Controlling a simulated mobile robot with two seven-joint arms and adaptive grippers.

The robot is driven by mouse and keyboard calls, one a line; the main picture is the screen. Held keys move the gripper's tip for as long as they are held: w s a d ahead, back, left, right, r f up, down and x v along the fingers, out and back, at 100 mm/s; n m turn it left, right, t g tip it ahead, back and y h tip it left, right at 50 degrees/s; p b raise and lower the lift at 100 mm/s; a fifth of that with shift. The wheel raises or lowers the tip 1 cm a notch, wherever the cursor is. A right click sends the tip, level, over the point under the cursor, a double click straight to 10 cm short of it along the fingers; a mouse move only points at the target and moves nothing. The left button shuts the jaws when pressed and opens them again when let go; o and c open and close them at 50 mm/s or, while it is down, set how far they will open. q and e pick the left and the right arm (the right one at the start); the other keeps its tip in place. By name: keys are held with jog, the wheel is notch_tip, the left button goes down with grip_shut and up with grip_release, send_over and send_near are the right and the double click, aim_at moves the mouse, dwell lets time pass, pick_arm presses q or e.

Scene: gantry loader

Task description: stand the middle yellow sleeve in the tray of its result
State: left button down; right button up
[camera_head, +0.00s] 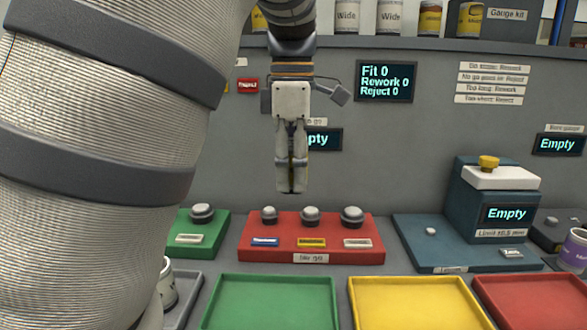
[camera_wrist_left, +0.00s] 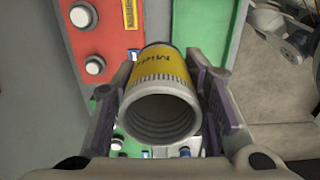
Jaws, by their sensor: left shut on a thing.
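My left gripper (camera_head: 291,188) hangs in front of the back panel, above and behind the red gauge block. In the left wrist view it is shut on a yellow sleeve (camera_wrist_left: 163,68), with the ridged open end towards the camera and a partly readable label starting "Mi". In the head view the fingers mostly hide that sleeve. The green tray (camera_head: 270,303), yellow tray (camera_head: 418,303) and red tray (camera_head: 530,300) lie along the front and look empty. The result screen (camera_head: 386,81) reads Fit 0, Rework 0, Reject 0. My right gripper is not in view.
The red gauge block (camera_head: 311,243) carries several grey knobs; a green block (camera_head: 194,240) stands left of it. A blue station (camera_head: 496,212) at right reads "Empty". Sorting labels (camera_head: 490,84) hang above.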

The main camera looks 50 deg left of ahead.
aim_at(292, 141)
pick_arm(q)
jog(key=shift+r, duration=2.3)
